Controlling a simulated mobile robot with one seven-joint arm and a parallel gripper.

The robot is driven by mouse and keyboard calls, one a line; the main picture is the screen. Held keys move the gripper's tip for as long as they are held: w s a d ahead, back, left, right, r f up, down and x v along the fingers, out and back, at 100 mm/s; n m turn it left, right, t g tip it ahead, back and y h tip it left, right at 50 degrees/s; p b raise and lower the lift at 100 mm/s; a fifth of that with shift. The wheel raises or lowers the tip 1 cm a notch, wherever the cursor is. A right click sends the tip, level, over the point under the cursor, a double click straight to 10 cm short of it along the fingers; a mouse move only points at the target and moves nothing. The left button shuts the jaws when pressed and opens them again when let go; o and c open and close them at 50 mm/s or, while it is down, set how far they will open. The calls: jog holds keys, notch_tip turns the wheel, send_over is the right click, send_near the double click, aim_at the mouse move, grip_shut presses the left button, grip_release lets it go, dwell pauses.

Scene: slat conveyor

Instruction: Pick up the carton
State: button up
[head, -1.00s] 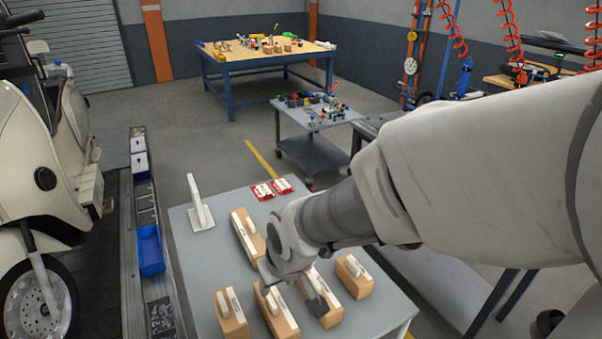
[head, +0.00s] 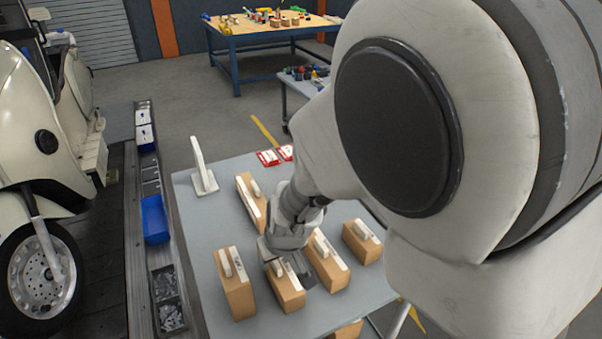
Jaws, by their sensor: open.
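Several brown cartons with white label strips and pale raised pieces on top stand on a grey table (head: 215,210). My gripper (head: 288,266) is open over the front middle carton (head: 287,294), with a dark finger plate on its right side. I cannot tell whether the fingers touch it. Other cartons stand to its left (head: 236,290), to its right (head: 330,272), farther right (head: 362,244) and behind (head: 247,198). Part of another carton (head: 347,330) shows at the bottom edge. My gripper and wrist hide part of the middle carton's top. Which carton the task means is not clear.
A white upright stand (head: 203,170) and red-and-white packets (head: 268,157) are at the table's back. A slat conveyor with a blue bin (head: 155,220) runs along the left, beside a cream scooter (head: 35,150).

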grip_shut()
dwell(1.4)
